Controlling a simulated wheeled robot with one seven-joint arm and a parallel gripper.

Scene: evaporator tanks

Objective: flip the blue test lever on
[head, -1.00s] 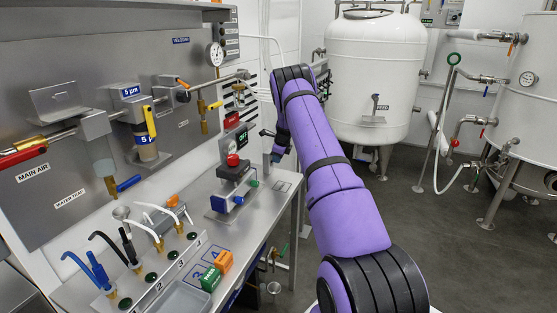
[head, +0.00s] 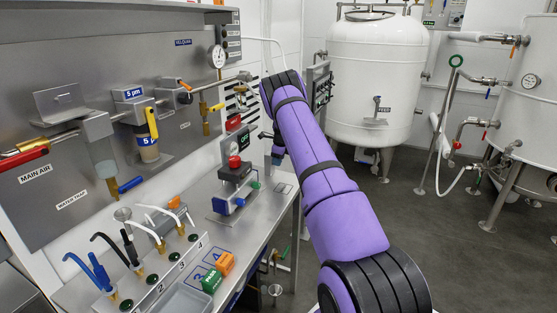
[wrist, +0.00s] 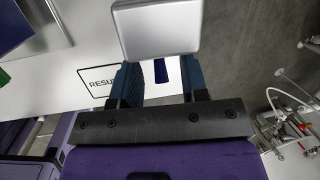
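In the wrist view a narrow dark blue piece (wrist: 161,70), which looks like the blue test lever, sticks out from under a silver box (wrist: 157,28). My gripper (wrist: 160,78) is open, with one dark blue finger on each side of this piece. A gap shows between the piece and each finger. The lower side of the piece and its mount are hidden under the box. In the head view my gripper (head: 278,155) is mostly hidden behind my purple arm, above the far end of the steel bench, beside a grey post (head: 267,164). The lever cannot be made out there.
The steel bench (head: 250,235) holds a fixture with a red button (head: 234,161), green and orange blocks (head: 225,263) and a row of hoses. A panel with valves stands behind it on the left. White tanks (head: 375,75) stand beyond.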

